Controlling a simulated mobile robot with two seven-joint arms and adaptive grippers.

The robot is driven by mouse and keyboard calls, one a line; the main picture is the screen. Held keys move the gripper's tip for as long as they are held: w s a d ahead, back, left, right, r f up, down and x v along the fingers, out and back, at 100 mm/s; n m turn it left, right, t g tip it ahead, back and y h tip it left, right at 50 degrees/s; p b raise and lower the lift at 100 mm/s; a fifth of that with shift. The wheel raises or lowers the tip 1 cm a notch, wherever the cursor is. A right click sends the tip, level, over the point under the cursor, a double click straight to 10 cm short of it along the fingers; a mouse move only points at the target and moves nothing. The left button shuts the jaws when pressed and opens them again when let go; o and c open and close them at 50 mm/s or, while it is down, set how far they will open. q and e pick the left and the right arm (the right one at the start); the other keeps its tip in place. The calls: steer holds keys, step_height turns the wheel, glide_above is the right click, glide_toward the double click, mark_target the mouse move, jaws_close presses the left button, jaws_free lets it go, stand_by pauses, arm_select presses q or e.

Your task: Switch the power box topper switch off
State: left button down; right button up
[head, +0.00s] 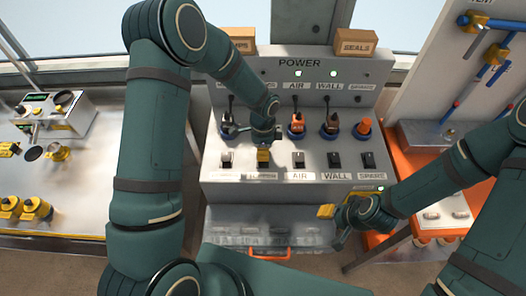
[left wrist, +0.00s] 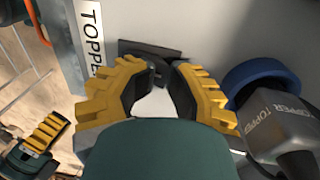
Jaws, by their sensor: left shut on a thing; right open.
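The grey power box (head: 282,188) stands at the centre of the head view, with a row of black switches along its lower front. My left gripper (head: 264,156) is at the second switch from the left and covers it there. In the left wrist view, the black topper switch (left wrist: 150,48) sits beside a TOPPER label (left wrist: 91,40). The yellow fingers of my left gripper (left wrist: 157,75) are around its lever, shut on it. The lever's tilt is hard to tell. My right gripper (head: 334,212) is open and empty, low in front of the box's right side.
A grey plug marked TOPPER (left wrist: 275,120) sits in a blue ring (left wrist: 262,75) close beside the left gripper. Other plugs, such as the orange one (head: 297,122), stick out above the switches. Green lamps (head: 333,73) glow near the top. A clear bin (head: 225,222) is below.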

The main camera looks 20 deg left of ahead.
mark_target(263, 163)
arm_select(q)
steer(key=shift+s+a+f, duration=0.1)
stand_by(0.3)
steer(key=shift+s+d, duration=0.2)
steer(key=shift+s, duration=0.4)
steer(key=shift+r, duration=0.25)
steer(key=shift+d+r+p, duration=0.1)
steer(key=shift+r+p, duration=0.2)
steer(key=shift+p, duration=0.1)
steer(key=r, duration=0.1)
steer(key=r+p, duration=0.1)
steer(key=r, duration=0.1)
steer(key=r+p, duration=0.1)
steer(key=shift+s+r, duration=0.25)
steer(key=shift+r, duration=0.15)
step_height(263, 163, up, 8)
steer(key=s, duration=0.1)
steer(key=shift+s+d+r, duration=0.25)
steer(key=shift+d, duration=0.05)
